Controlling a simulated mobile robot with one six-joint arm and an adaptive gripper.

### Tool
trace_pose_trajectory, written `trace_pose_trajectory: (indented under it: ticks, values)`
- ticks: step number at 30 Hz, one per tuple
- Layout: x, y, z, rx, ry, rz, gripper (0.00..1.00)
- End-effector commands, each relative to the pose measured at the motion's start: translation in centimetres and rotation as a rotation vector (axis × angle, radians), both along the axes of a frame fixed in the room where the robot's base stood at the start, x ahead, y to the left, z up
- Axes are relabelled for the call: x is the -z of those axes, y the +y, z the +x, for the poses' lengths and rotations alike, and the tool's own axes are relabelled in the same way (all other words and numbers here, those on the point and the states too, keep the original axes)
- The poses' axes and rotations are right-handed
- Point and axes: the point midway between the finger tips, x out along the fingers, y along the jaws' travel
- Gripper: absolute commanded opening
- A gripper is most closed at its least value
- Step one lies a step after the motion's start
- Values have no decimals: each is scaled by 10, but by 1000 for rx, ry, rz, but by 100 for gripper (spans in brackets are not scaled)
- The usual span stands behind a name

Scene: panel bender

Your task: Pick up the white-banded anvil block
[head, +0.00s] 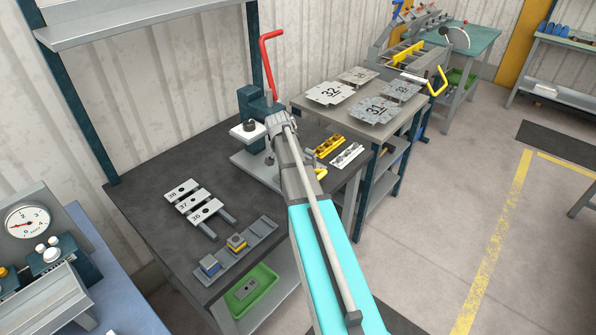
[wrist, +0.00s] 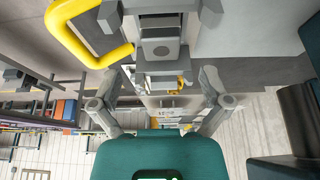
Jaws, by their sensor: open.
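I cannot make out the white-banded anvil block for certain in either view. In the head view my arm hides the gripper and part of the press.
A dark teal press (head: 256,104) with a red lever (head: 267,60) stands at the back of the bench (head: 150,210). Numbered plates (head: 195,200) lie to its left. A green bin (head: 247,290) sits below the rack. A yellow handle (wrist: 85,35) is close to my gripper's left side.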

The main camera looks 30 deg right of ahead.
Motion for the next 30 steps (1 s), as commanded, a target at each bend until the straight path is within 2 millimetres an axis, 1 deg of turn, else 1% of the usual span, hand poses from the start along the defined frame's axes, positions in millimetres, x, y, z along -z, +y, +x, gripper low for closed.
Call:
trace_pose_trajectory:
  ticks: [9, 14, 30]
  values:
    - [0, 0, 0, 1, 0, 0, 97]
    - [4, -1, 0, 1, 1, 0, 97]
    - [42, -14, 6, 0, 0, 0, 97]
